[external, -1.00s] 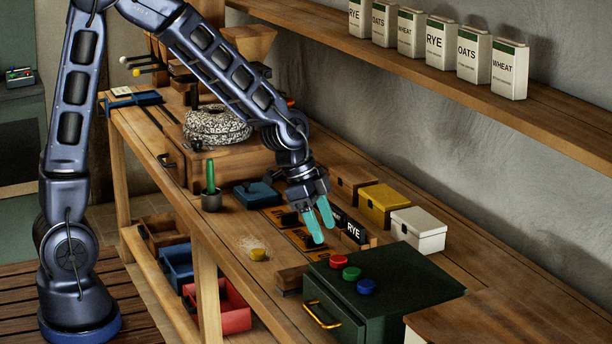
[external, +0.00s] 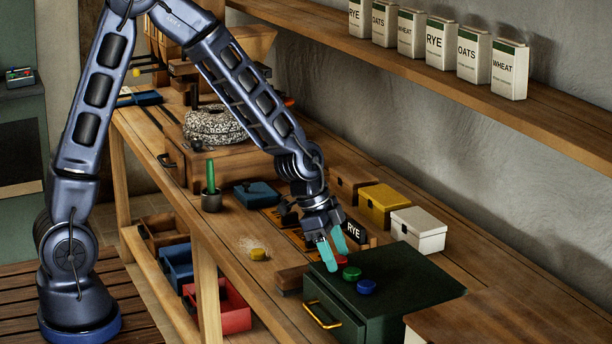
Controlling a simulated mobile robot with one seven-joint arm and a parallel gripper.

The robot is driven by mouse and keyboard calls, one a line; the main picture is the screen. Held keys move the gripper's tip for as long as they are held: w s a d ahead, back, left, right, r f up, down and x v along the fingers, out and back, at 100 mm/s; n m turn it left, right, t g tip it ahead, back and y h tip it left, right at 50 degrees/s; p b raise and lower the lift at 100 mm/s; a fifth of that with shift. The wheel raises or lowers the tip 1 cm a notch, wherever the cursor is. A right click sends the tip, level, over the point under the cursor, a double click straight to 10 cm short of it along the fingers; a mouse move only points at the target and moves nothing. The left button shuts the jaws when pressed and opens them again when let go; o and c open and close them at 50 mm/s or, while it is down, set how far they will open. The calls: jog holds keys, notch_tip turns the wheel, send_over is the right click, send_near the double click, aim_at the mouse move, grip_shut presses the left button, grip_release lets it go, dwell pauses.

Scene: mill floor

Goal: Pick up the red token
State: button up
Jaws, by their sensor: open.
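The red token (external: 342,261) lies on the top of the dark green cabinet (external: 410,285), near its back left corner. It is mostly hidden by my fingers, with only a bit of red showing. My gripper (external: 335,255) is open, its two teal fingers pointing down at the token's spot. I cannot tell whether the fingers are around the token or still above it. The green token (external: 351,274) and the blue token (external: 366,287) lie on the same top, in front and to the right of the fingers.
White (external: 419,231) and yellow (external: 382,205) boxes stand behind the cabinet, near a RYE sign (external: 354,231). A yellow token (external: 258,254) lies on the bench to the left. The right part of the cabinet top is clear. A shelf with labelled tins (external: 442,42) runs above.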

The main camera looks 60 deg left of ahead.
jog(key=c, duration=1.1)
jog(key=shift+o, duration=0.2)
jog(key=shift+r, duration=0.15)
